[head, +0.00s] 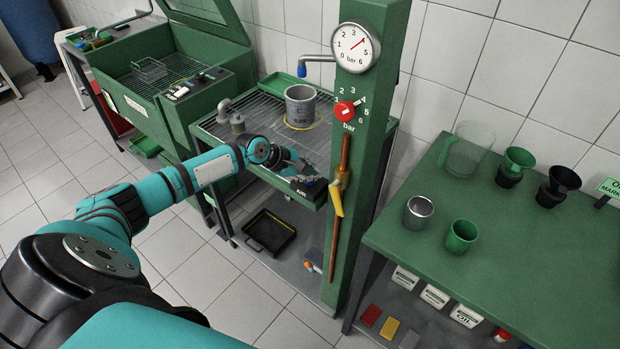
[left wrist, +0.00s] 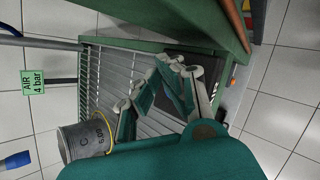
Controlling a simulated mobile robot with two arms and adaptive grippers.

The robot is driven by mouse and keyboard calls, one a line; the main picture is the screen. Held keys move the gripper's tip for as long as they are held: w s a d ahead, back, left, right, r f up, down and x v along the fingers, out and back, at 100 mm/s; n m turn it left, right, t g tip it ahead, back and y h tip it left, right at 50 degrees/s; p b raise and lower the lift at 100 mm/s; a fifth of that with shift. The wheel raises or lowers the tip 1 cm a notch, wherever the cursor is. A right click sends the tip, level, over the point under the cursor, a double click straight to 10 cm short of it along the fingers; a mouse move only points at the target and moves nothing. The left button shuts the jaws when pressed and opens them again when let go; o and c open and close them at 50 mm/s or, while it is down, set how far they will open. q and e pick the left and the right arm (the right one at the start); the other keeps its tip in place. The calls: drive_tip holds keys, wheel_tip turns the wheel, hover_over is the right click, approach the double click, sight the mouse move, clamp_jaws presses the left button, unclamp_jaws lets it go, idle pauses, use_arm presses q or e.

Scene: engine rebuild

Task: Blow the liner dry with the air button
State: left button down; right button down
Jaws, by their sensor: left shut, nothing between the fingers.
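My right gripper is out of view.
A green post (head: 365,150) beside the button carries a pressure gauge (head: 355,47), a red regulator knob (head: 345,111) and a yellow-handled valve (head: 338,195). A sign reads AIR 4 bar (left wrist: 34,81). A green table (head: 520,260) with cups stands right.

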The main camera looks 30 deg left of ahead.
use_arm(q)
drive_tip(key=shift+f, duration=0.5)
idle(0.4)
drive_tip(key=shift+r, duration=0.1)
drive_tip(key=shift+r+p, duration=0.95)
drive_tip(key=shift+p, duration=0.2)
drive_tip(key=shift+r, duration=0.1)
wheel_tip(320, 180, up, 5)
drive_tip(key=p, duration=0.5)
drive_tip(key=shift+p, duration=0.4)
idle(1.4)
